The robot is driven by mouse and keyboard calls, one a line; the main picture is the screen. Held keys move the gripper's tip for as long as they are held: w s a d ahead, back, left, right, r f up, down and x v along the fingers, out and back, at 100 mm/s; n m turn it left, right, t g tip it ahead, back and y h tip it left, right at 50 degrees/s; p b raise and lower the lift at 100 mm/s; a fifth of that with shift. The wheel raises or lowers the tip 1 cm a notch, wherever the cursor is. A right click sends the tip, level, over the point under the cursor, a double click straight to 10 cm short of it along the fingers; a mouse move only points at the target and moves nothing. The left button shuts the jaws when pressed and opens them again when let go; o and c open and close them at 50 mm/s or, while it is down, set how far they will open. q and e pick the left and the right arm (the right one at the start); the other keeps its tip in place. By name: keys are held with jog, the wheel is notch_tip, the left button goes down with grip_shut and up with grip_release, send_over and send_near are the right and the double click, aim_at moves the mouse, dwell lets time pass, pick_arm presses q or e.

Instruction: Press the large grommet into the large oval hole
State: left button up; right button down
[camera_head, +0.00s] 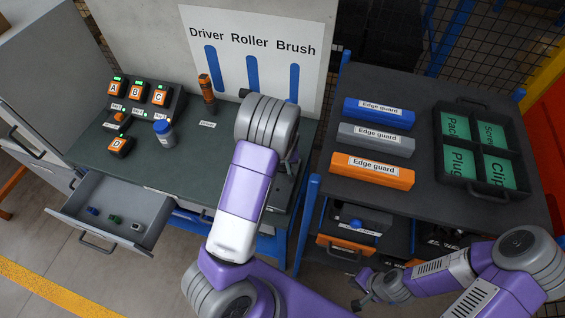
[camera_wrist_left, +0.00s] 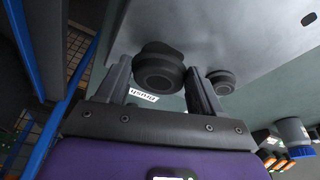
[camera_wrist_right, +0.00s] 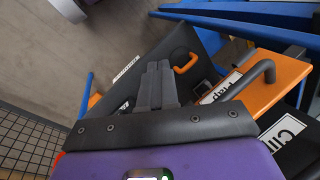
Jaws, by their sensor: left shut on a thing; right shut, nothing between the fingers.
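A round black rubber grommet (camera_wrist_left: 158,72) is between the fingers of my left gripper (camera_wrist_left: 160,85), which is shut on it. The grommet is at a grey panel (camera_wrist_left: 235,30); a dark shape shows behind it, and I cannot tell if it is seated in a hole. A second black round piece (camera_wrist_left: 222,80) is at the panel just right of the fingers. The large oval hole is not clearly visible. In the head view my arm hides the left gripper. My right gripper (camera_wrist_right: 157,82) is shut and empty, near the right-hand cart's lower shelf.
An open drawer (camera_head: 105,222) holds small parts. The right cart bears edge guards (camera_head: 378,112) and a black divided tray (camera_head: 470,188). Floor shows at front left.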

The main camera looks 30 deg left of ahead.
pick_arm(q)
jog(key=shift+s+f+b, duration=0.1)
jog(key=shift+f+b, duration=0.65)
jog(key=shift+f, duration=0.1)
dwell(1.1)
